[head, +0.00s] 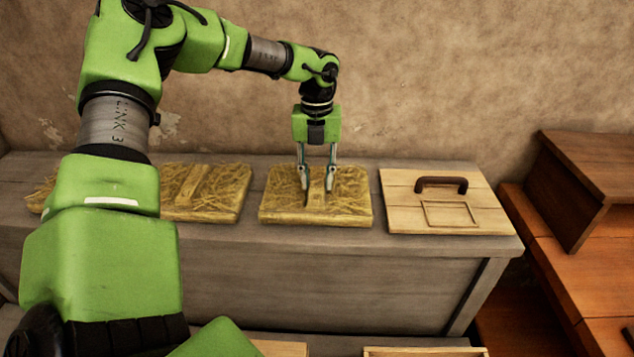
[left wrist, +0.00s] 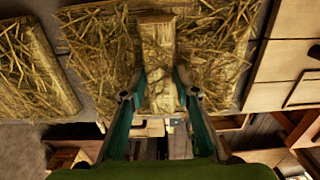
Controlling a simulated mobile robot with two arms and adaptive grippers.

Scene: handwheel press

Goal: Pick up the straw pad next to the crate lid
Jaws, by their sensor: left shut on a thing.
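The straw pad next to the crate lid (head: 350,188) lies on the grey wooden bench, just left of the lid, with a raised straw bar across its middle. It also shows in the left wrist view (left wrist: 215,45). The crate lid (head: 402,208) is pale wood with a dark brown handle. My left gripper (head: 318,194) points straight down over this pad. Its fingers are shut on the pad's raised bar, one on each side, as the left wrist view shows (left wrist: 160,98). The pad appears to rest on the bench. My right gripper is not in view.
A second straw pad (head: 225,190) lies to the left on the bench (head: 320,275), partly behind my left arm, with more straw at the far left. Brown wooden steps or shelves (head: 585,250) stand at the right. Pale wooden box edges (head: 425,351) show at the bottom.

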